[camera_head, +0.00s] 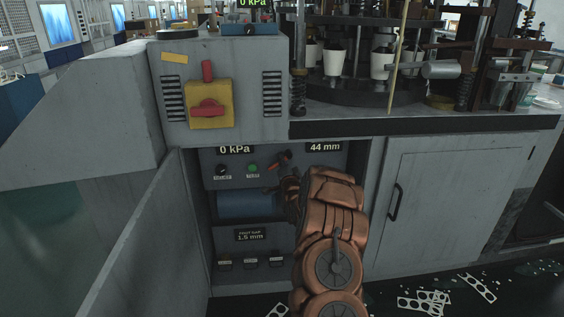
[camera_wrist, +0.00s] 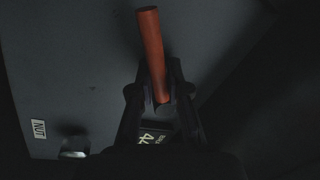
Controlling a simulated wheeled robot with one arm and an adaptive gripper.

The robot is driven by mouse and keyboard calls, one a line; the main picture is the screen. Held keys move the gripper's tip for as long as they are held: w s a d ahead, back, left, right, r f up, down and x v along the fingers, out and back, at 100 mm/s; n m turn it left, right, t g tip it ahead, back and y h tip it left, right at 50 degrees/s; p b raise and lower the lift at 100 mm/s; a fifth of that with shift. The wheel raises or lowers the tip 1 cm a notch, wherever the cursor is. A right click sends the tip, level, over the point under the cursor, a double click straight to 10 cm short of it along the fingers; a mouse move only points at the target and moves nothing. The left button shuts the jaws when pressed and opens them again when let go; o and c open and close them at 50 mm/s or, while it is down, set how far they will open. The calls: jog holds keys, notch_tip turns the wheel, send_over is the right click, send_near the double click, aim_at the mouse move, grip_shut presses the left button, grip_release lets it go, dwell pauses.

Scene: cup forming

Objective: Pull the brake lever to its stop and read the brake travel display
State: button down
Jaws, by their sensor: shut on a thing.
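The brake lever is a red-orange rod (camera_wrist: 150,45) in the wrist view, sticking up from between the dark fingers of my gripper (camera_wrist: 161,97). The fingers are shut on it. In the head view my gripper (camera_head: 290,188) is inside the open cabinet, partly hidden by my copper-coloured arm. A short red piece (camera_head: 281,159) shows just above it; I cannot tell for sure that it is the lever's end. The travel display (camera_head: 324,147) at the cabinet's upper right reads 44 mm. The display is partly visible behind the fingers in the wrist view (camera_wrist: 154,138).
The open cabinet door (camera_head: 150,245) stands at the left. Inside are a 0 kPa display (camera_head: 235,149), a green button (camera_head: 253,168), a blue cylinder (camera_head: 246,205) and a 1.5 mm display (camera_head: 250,235). A closed door (camera_head: 445,205) is at the right. Metal scraps (camera_head: 425,302) litter the floor.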

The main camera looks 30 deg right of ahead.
jog(key=c, duration=1.4)
grip_release()
jog(key=shift+w+a+r, duration=0.1)
jog(key=shift+a+r, duration=0.05)
jog(key=shift+r, duration=0.2)
jog(key=shift+o, duration=1.2)
jog(key=shift+f, duration=0.1)
jog(key=shift+f, duration=0.1)
jog(key=v, duration=1.2)
